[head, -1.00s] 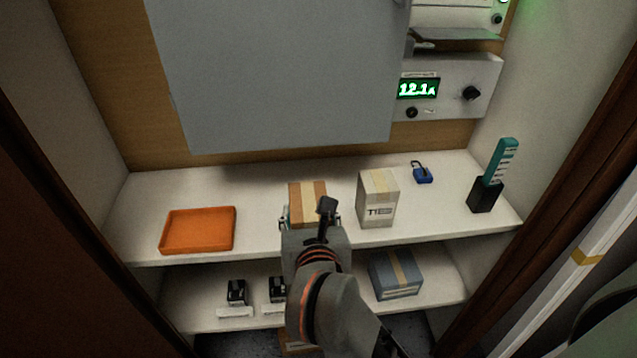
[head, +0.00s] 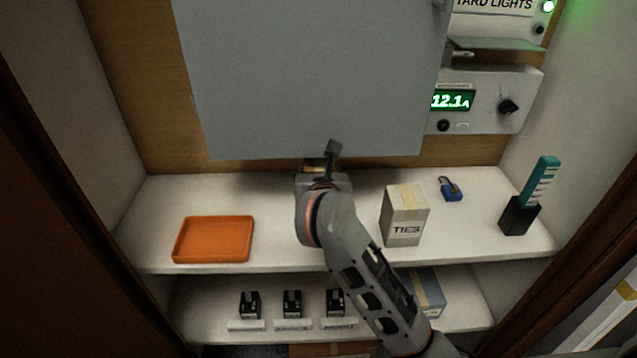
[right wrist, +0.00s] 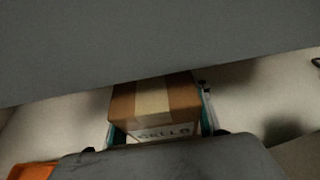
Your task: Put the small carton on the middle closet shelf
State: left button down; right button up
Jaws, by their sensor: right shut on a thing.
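The small carton (right wrist: 153,92), brown with a pale tape strip and printed letters on its front, sits between the fingers of my right gripper (right wrist: 162,122) in the right wrist view. In the head view only a sliver of the carton (head: 314,163) shows behind my right gripper (head: 320,172). The gripper is shut on it, at the back of the upper visible white closet shelf (head: 275,195), just below the grey panel's lower edge. My wrist hides the carton's underside, so I cannot tell whether it touches the shelf. My left gripper is not in view.
The grey panel (head: 310,80) overhangs the shelf's back. An orange tray (head: 213,238) lies left; a TIES box (head: 404,215), blue padlock (head: 451,189) and black holder (head: 519,215) stand right. The lower shelf (head: 205,290) holds black blocks and a blue-grey box (head: 430,292).

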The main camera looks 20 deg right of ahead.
jog(key=shift+w, duration=0.3)
jog(key=shift+f, duration=0.2)
notch_tip(320, 180, down, 3)
jog(key=shift+d+f+b, duration=0.1)
jog(key=shift+f+b, duration=0.1)
jog(key=shift+b, duration=0.4)
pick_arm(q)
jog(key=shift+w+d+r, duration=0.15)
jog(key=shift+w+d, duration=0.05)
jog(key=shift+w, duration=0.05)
pick_arm(e)
jog(key=shift+r, duration=0.2)
jog(key=shift+f, duration=0.15)
jog(key=o, duration=1.2)
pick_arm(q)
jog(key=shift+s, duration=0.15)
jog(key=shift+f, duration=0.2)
